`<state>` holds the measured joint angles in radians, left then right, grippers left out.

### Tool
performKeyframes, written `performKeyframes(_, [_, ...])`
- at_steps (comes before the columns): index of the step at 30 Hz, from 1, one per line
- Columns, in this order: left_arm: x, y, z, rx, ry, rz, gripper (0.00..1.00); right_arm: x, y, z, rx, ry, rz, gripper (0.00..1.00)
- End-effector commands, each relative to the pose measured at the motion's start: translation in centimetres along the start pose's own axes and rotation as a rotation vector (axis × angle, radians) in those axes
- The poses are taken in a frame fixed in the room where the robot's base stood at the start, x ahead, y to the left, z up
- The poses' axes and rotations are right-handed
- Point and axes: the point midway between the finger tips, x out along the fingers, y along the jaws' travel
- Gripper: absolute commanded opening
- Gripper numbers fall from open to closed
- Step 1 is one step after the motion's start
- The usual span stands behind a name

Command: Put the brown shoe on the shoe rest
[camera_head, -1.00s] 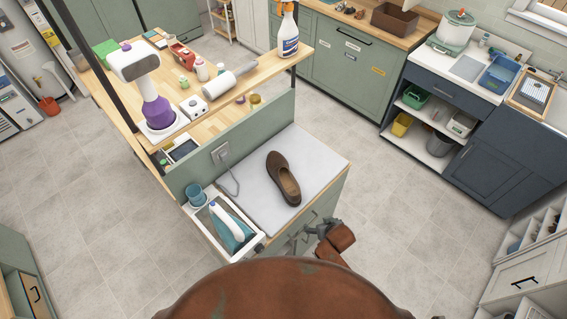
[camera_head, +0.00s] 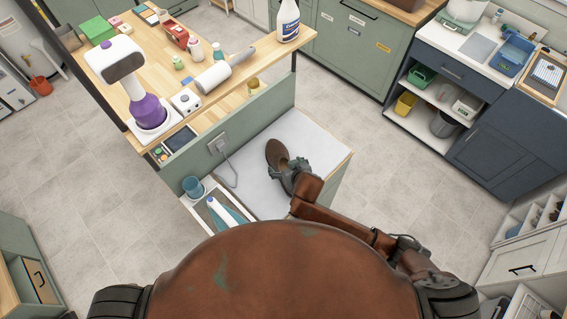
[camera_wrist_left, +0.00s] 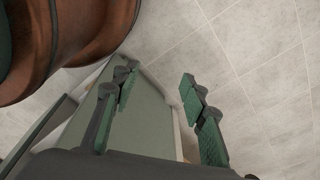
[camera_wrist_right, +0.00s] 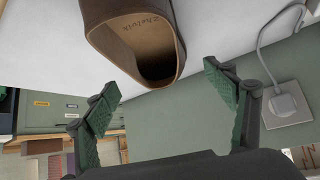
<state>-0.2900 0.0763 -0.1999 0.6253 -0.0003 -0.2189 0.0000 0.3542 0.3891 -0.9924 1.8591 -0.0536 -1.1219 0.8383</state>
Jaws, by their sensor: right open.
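My left gripper (camera_wrist_left: 159,76) shows only in the left wrist view, open and empty, over the floor and a green cabinet side. I cannot tell which thing is the shoe rest.
A green panel with a socket and plugged cord (camera_head: 218,144) stands behind the counter top. A tray with a blue-and-white bottle (camera_head: 222,212) and a teal cup (camera_head: 192,187) are to the left. A wooden shelf (camera_head: 205,122) with several items rises behind. Floor to the right is clear.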

Motion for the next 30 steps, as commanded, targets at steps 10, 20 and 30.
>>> performKeyframes(10, [-1.2,-0.1,3.1,-0.005,-0.041,-0.002,0.4,4.2,0.3,-0.2,-0.001,0.0,0.001,0.78])
performKeyframes(20, [-1.1,-0.4,-0.3,0.002,0.003,-0.004,0.4,5.3,0.4,0.0,0.002,0.0,0.001,0.78])
performKeyframes(30, [-1.1,-0.3,1.2,-0.001,-0.016,-0.003,0.4,5.3,0.4,0.0,0.002,0.0,0.001,0.58])
